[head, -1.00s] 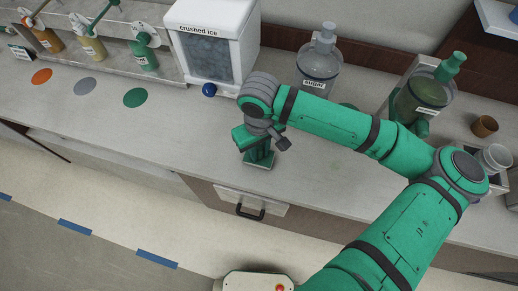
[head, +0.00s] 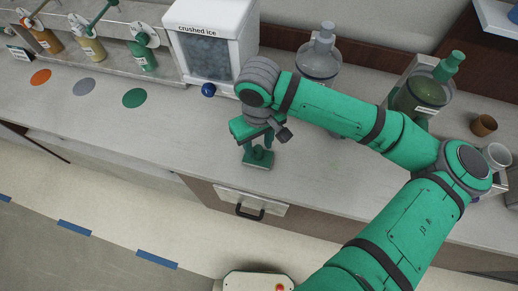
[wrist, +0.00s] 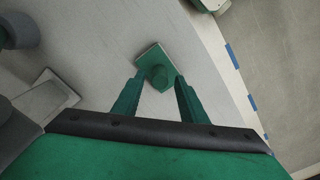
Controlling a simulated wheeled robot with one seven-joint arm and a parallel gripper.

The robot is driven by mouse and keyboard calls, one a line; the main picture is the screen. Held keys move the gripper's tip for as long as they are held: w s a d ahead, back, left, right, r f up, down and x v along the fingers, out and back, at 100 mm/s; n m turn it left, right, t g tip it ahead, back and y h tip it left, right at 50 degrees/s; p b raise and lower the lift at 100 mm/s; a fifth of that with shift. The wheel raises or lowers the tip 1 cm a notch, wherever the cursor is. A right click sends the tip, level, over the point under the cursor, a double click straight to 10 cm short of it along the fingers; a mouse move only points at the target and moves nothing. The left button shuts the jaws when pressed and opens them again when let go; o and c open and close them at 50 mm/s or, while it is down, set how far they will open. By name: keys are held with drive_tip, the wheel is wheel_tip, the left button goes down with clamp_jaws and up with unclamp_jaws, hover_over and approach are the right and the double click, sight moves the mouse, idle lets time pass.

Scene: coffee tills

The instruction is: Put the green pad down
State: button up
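The green pad (head: 257,163), a small square plate with a round green knob on top, sits flat on the counter near its front edge. It also shows in the wrist view (wrist: 153,54), where its knob lies between the fingers. My gripper (head: 259,145) is just above the pad, pointing down. In the wrist view my gripper (wrist: 159,77) is open, with a gap between each finger and the knob. The gripper holds nothing.
Orange (head: 41,77), grey (head: 83,84) and green (head: 134,98) discs lie on the counter at left. A crushed ice bin (head: 205,50) and a clear jar (head: 318,60) stand behind my gripper. A drawer (head: 248,203) is below the pad. The counter left of the pad is clear.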

sight(259, 149)
wheel_tip(259, 149, up, 8)
drive_tip(key=shift+r, duration=0.15)
idle(0.7)
